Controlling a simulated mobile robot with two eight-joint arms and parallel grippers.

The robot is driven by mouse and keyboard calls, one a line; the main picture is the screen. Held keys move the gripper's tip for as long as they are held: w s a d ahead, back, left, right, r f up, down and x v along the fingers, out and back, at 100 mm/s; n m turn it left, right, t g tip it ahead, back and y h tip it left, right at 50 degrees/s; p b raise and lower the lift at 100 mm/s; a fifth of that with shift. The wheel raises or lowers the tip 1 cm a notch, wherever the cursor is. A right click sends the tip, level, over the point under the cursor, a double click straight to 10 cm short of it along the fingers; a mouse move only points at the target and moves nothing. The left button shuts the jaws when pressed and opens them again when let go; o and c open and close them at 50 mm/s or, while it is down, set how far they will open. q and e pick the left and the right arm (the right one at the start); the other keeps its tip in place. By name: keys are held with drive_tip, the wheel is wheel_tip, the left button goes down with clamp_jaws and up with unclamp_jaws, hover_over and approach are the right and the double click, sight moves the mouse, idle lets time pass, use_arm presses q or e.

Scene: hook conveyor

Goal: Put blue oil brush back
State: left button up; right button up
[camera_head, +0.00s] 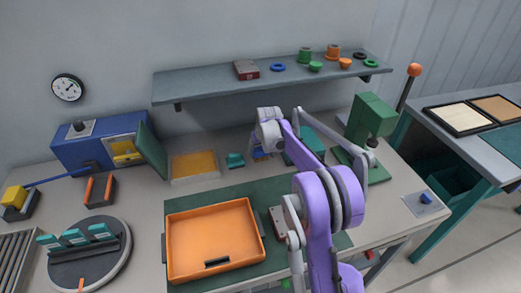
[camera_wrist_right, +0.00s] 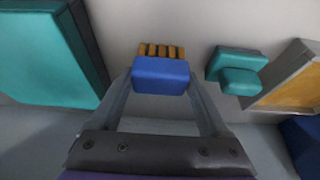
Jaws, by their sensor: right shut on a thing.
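The blue oil brush (camera_wrist_right: 160,76) has a blue block body and orange-brown bristles on its far side. My right gripper (camera_wrist_right: 160,85) is shut on it, with one finger on each side of the block. In the head view my purple right arm reaches over the bench and the right gripper (camera_head: 262,150) is near the back of the bench, with the brush mostly hidden by the arm. I cannot tell whether the brush touches the bench top. My left gripper is not in view.
A small teal block (camera_head: 235,160) and a tray with a yellow pad (camera_head: 194,165) stand left of the gripper. A teal box (camera_head: 307,148) and green press (camera_head: 370,120) are on the right. An orange tray (camera_head: 213,240) lies in front; a shelf (camera_head: 200,85) hangs behind.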

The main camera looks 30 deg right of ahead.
drive_tip(key=shift+f, duration=0.1)
drive_tip(key=shift+f, duration=0.15)
drive_tip(key=o, duration=1.2)
drive_tip(key=shift+c, duration=0.2)
drive_tip(key=shift+r, duration=0.3)
drive_tip(key=v, duration=1.2)
